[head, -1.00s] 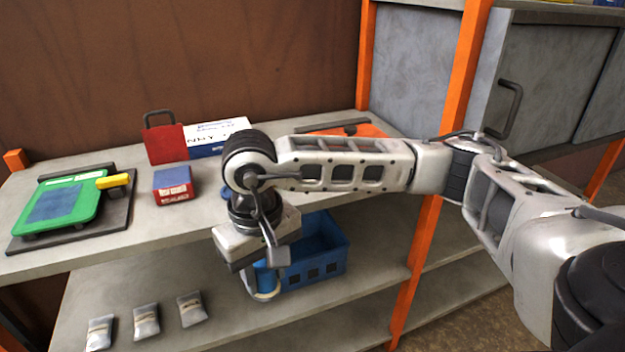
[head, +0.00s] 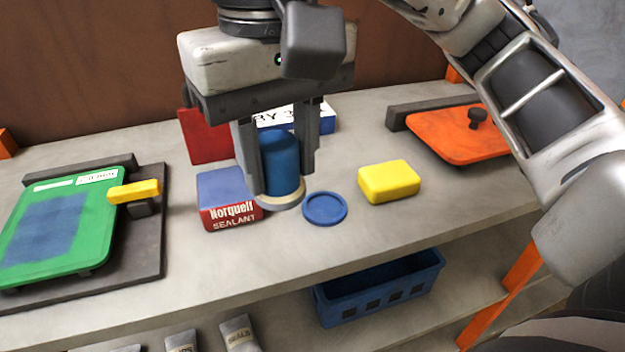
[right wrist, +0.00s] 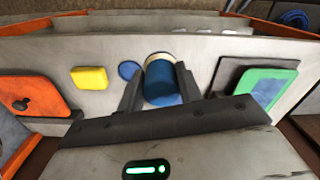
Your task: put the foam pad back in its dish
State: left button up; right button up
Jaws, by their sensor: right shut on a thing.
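My right gripper (head: 280,170) is shut on a blue cylinder (head: 281,160) with a wide pale disc (head: 279,198) at its lower end, which looks like the foam pad. It is upright, just left of a round, shallow blue dish (head: 325,208) on the shelf top. I cannot tell whether the pale disc touches the shelf. In the right wrist view the cylinder (right wrist: 163,84) is between the fingers, with the dish (right wrist: 129,70) beside it. The dish looks empty. My left gripper is out of view.
A red and blue sealant box (head: 228,205) is close left of the cylinder. A yellow block (head: 389,181) lies right of the dish. A green panel (head: 60,225) is at left, an orange plate (head: 460,135) at right. A blue crate (head: 380,285) stands below.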

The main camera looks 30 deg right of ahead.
jog(key=w+d+f, duration=0.2)
jog(key=d, duration=0.1)
jog(key=w+d+f, duration=0.2)
jog(key=d+f, duration=0.1)
jog(key=w+d+f+b, duration=0.1)
jog(key=w+d+f, duration=0.1)
jog(key=d+f, duration=0.1)
jog(key=shift+d+f, duration=0.2)
jog(key=shift+f, duration=0.05)
jog(key=shift+w+d+f+b, duration=0.1)
jog(key=shift+f+b, duration=0.1)
jog(key=shift+f, duration=0.7)
jog(key=shift+w+d+f+b, duration=0.1)
jog(key=shift+f+b, duration=0.05)
jog(key=shift+f, duration=0.7)
jog(key=shift+f, duration=0.2)
jog(key=o, duration=1.1)
jog(key=shift+r, duration=0.1)
notch_tip(320, 180, up, 12)
jog(key=p, duration=0.3)
